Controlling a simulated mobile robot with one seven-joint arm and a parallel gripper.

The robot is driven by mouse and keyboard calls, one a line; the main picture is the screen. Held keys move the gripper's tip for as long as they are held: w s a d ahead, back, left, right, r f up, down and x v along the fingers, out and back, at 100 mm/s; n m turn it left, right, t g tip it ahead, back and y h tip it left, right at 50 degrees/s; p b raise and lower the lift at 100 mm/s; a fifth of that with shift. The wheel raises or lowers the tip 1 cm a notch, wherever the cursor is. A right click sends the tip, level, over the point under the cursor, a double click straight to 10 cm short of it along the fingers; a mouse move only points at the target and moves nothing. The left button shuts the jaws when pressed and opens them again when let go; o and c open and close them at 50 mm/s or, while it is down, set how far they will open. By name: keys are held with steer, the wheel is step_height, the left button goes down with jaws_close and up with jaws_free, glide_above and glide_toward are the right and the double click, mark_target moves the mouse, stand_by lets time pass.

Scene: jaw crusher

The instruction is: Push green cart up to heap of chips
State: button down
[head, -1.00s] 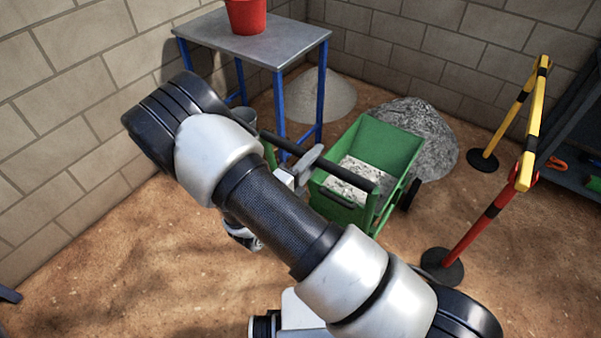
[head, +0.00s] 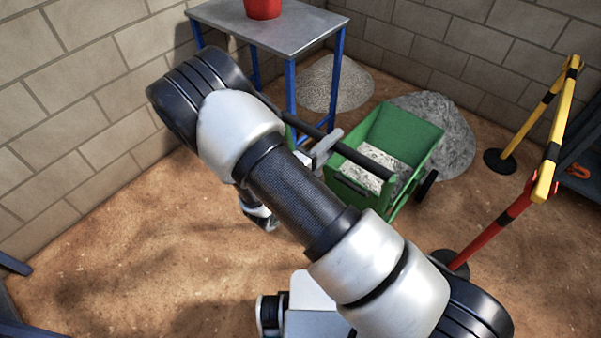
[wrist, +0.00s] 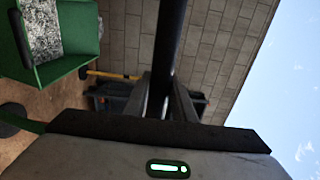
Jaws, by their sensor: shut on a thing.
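The green cart (head: 410,130) stands upright on the dirt floor, with grey-white chips in its tray. Its black handle bar (head: 372,160) runs along the side nearest me. My gripper (head: 324,147) is shut on that bar, partly hidden behind my arm. In the wrist view the bar (wrist: 170,40) passes between the fingers, and the cart (wrist: 70,62) shows at the upper left. The grey heap of chips (head: 450,135) lies just beyond the cart. The cart's far edge overlaps it in the picture; I cannot tell whether they touch.
A paler heap (head: 335,85) lies by the wall, left of the grey heap. A blue-legged table (head: 285,32) with a red bucket (head: 263,8) stands left of the cart. A yellow-black and red barrier (head: 550,150) stands to the right.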

steer(key=shift+s+f, duration=0.25)
steer(key=shift+s, duration=0.1)
steer(key=c, duration=1.6)
jaws_free()
steer(key=shift+o, duration=1.2)
steer(key=shift+w, duration=0.1)
steer(key=shift+r, duration=0.15)
steer(key=shift+w+a+r, duration=0.1)
steer(key=p+v, duration=0.1)
steer(key=v, duration=1.1)
steer(key=shift+p, duration=0.4)
steer(key=shift+r, duration=0.2)
